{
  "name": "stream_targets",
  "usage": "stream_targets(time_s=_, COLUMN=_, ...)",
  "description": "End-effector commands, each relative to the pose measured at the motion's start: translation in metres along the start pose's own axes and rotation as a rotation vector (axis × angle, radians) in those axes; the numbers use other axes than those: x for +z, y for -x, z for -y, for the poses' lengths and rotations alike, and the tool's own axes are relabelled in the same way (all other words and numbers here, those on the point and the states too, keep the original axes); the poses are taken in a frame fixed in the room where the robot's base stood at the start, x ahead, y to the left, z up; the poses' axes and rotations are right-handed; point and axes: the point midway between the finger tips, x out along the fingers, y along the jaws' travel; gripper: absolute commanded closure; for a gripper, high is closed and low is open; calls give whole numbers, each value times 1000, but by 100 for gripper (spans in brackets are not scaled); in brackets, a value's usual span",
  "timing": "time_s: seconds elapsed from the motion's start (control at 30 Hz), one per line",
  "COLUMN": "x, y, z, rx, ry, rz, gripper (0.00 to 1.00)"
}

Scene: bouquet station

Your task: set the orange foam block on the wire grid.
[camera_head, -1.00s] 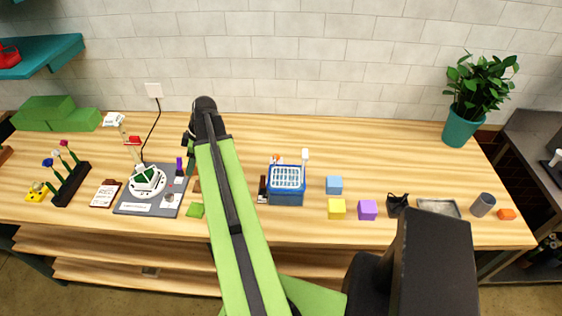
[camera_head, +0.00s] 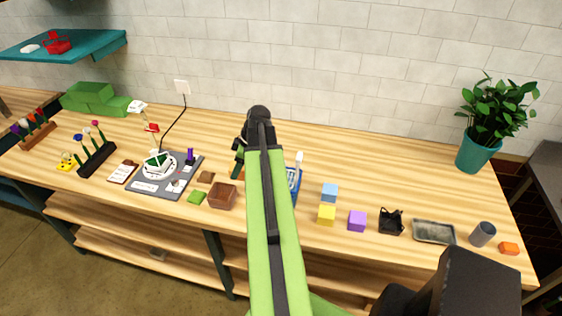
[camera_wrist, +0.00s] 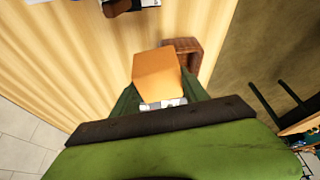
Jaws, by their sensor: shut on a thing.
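The orange foam block (camera_wrist: 157,76) is between the green fingers of my gripper (camera_wrist: 158,98) in the wrist view, with the bare wooden table below it. In the head view my gripper (camera_head: 238,166) is over the table, left of the blue basket (camera_head: 293,184); only a sliver of orange shows there. The white wire grid on the basket is mostly hidden behind my arm now. The block is apart from the basket.
A brown open box (camera_head: 221,196) stands close to my gripper and shows beside the block in the wrist view (camera_wrist: 188,47). Blue (camera_head: 329,192), yellow (camera_head: 326,214) and purple (camera_head: 357,220) cubes stand to the right. A grey tray (camera_head: 434,232) lies farther right.

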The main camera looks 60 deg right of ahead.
Motion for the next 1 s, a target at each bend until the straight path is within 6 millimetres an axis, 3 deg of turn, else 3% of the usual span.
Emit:
stream_targets(time_s=0.17, x=21, y=22, z=-2, rx=10, ry=-28, rz=1, gripper=91)
stream_targets(time_s=0.4, x=95, y=80, z=-6, rx=48, ry=-116, rz=0, gripper=91)
stream_targets(time_s=0.5, x=114, y=93, z=-5, rx=56, ry=-137, rz=0, gripper=91)
stream_targets(time_s=0.77, x=123, y=93, z=-5, rx=59, ry=-143, rz=0, gripper=91)
stream_targets(time_s=1.0, x=127, y=80, z=-5, rx=59, ry=-143, rz=0, gripper=91)
